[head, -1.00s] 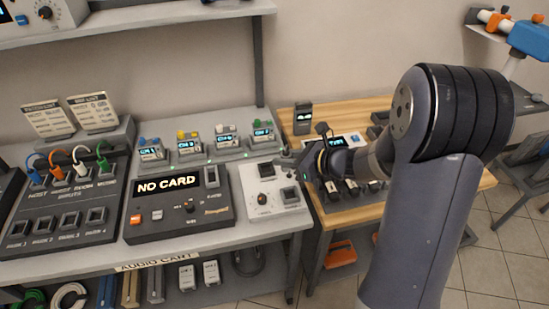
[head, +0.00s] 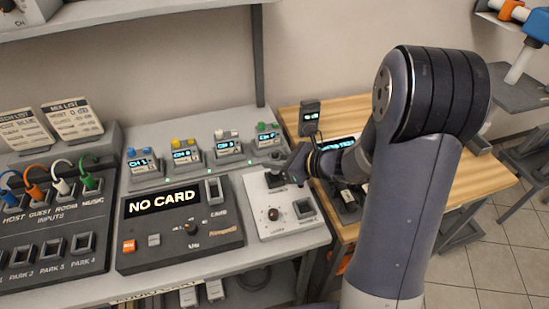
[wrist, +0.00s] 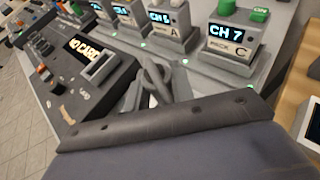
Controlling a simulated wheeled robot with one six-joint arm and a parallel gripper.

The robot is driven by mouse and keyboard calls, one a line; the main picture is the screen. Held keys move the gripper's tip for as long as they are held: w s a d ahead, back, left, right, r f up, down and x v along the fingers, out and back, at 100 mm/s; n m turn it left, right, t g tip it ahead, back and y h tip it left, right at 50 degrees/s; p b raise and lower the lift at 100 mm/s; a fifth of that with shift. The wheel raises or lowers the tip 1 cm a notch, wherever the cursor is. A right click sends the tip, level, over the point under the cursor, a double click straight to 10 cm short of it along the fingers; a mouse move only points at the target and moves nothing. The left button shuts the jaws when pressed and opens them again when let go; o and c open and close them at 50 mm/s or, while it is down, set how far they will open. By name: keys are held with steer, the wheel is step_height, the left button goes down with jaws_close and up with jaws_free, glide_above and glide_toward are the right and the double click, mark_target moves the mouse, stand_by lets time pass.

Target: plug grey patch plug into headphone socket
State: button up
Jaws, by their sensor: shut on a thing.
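My gripper (head: 284,170) is over the back right of a pale box (head: 262,213) with a round knob and dark square sockets. A dark front socket (head: 304,208) on this box shows clear and empty. The back socket area is partly covered by my gripper. I cannot read which socket is for headphones. In the wrist view my gripper (wrist: 155,88) is shut on a small grey piece with a loop, seemingly the grey patch plug (wrist: 157,72). Its tip is hidden, so I cannot tell whether it touches a socket.
Left of the pale box is a dark unit (head: 180,225) reading NO CARD. Behind stand several channel boxes with lit screens, such as the green-topped one (head: 268,140). A patch panel (head: 55,235) with coloured cables is at far left. A wooden table (head: 400,185) is at right.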

steer(key=shift+f+b, duration=0.8)
steer(key=shift+f, duration=0.65)
steer(key=shift+f+b, duration=0.6)
steer(key=shift+b, duration=0.25)
stand_by(0.4)
steer(key=o, duration=0.7)
steer(key=shift+r, duration=0.1)
steer(key=shift+p+v, duration=2.15)
steer(key=shift+v, duration=3.35)
